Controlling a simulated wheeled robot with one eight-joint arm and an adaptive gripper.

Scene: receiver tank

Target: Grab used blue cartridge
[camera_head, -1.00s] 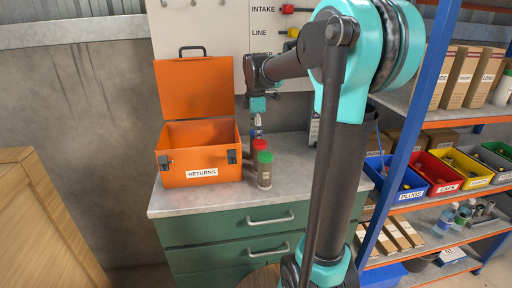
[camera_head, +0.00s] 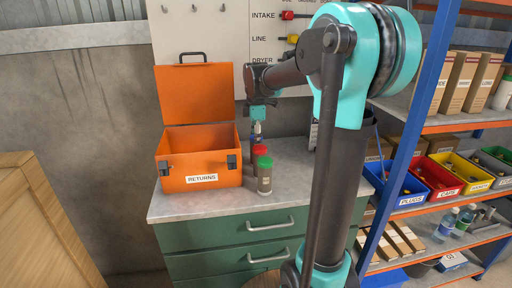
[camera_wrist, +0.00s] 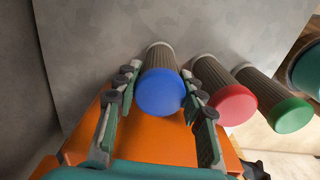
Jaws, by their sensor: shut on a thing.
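The blue-capped cartridge (camera_wrist: 160,92) has a ribbed grey-brown body and stands in the wrist view between the fingers of my gripper (camera_wrist: 158,80), which are shut on it. In the head view my gripper (camera_head: 257,128) points down at the back of the cartridge row. There the blue cartridge is mostly hidden behind the red-capped cartridge (camera_head: 259,151). The red cartridge (camera_wrist: 232,104) is just right of my right finger in the wrist view. The green-capped cartridge (camera_head: 264,163) stands in front, and in the wrist view it is farthest right (camera_wrist: 288,114).
An open orange box labelled RETURNS (camera_head: 202,179) stands left of the cartridges on the grey worktop (camera_head: 300,180) over green drawers. A blue-framed shelf with bins (camera_head: 440,173) is at right. The worktop's front right is clear.

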